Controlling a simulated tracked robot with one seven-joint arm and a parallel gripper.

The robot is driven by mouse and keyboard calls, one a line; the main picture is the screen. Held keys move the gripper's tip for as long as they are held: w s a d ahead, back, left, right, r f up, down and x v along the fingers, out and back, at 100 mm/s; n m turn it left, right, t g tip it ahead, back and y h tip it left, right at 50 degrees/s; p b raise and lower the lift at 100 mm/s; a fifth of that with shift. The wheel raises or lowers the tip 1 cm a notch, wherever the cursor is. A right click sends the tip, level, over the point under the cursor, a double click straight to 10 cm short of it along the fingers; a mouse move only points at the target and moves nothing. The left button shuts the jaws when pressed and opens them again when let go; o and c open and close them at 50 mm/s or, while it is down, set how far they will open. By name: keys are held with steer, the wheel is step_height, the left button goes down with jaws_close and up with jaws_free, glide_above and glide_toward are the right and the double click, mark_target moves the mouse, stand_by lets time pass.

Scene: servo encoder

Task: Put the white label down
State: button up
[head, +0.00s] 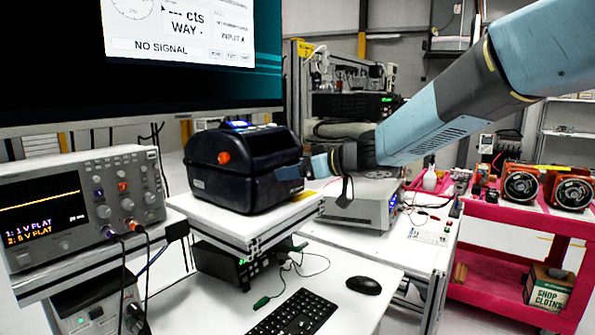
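My gripper (312,168) is at the end of my blue and dark grey arm, which reaches in from the upper right. Its tip points left, close against the right side of a black label printer (240,180) with an orange knob.
The printer stands on a raised white platform (262,226). A keyboard (295,315) and mouse (364,286) lie in front. A white sheet (430,237) lies on the right bench. A red cart (500,270) stands farther right.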

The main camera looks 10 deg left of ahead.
steer(key=shift+r, duration=0.1)
steer(key=v, duration=1.4)
steer(key=shift+w, duration=0.15)
steer(key=shift+d, duration=0.1)
